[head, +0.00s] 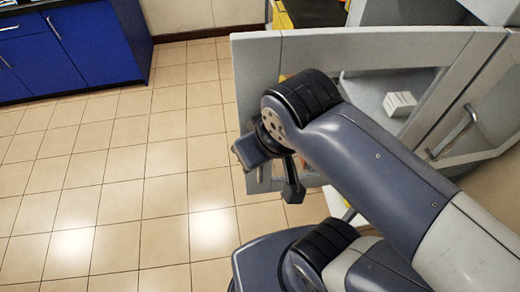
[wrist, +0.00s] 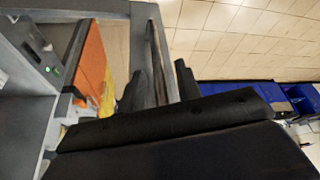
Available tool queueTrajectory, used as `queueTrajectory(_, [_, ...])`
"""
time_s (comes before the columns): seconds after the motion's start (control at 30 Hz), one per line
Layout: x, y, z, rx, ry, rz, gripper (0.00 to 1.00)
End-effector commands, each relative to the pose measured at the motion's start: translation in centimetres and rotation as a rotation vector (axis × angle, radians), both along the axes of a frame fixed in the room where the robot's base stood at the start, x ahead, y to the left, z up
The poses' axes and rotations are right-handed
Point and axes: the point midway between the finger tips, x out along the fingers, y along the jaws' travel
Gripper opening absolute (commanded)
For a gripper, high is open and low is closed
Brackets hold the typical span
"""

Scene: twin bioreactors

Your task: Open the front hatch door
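The front hatch door (head: 255,60) is a grey frame with a large window opening. In the head view it stands out from the machine over the tiled floor, so it looks swung open. My gripper (head: 291,190) is in front of its left part, largely hidden by my own wrist. In the wrist view the two dark fingers of my gripper (wrist: 159,68) are apart. The grey door frame (wrist: 165,22) runs down between or just behind them; I cannot tell whether they touch it.
A white box (head: 399,103) shows through the door's opening. A grey panel with a bar handle (head: 456,133) is at the right. An orange panel (wrist: 90,58) shows in the wrist view. Blue cabinets (head: 75,48) stand far left, with clear tiled floor (head: 120,170) between.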

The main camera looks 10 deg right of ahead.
Motion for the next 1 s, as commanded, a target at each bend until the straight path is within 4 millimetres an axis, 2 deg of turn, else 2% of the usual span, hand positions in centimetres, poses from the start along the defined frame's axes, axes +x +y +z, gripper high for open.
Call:
queueTrajectory(0.27, [0.0,0.0,0.4,0.000,0.000,0.000,0.33])
queueTrajectory(0.37, [0.1,0.0,1.6,0.001,-0.002,0.000,0.33])
queueTrajectory(0.7, [0.0,0.0,7.6,0.000,-0.002,0.001,0.33])
queueTrajectory(0.83, [0.0,0.0,9.1,0.000,-0.001,0.001,0.33])
queueTrajectory(1.0, [0.0,0.0,9.9,0.000,0.001,0.000,0.33])
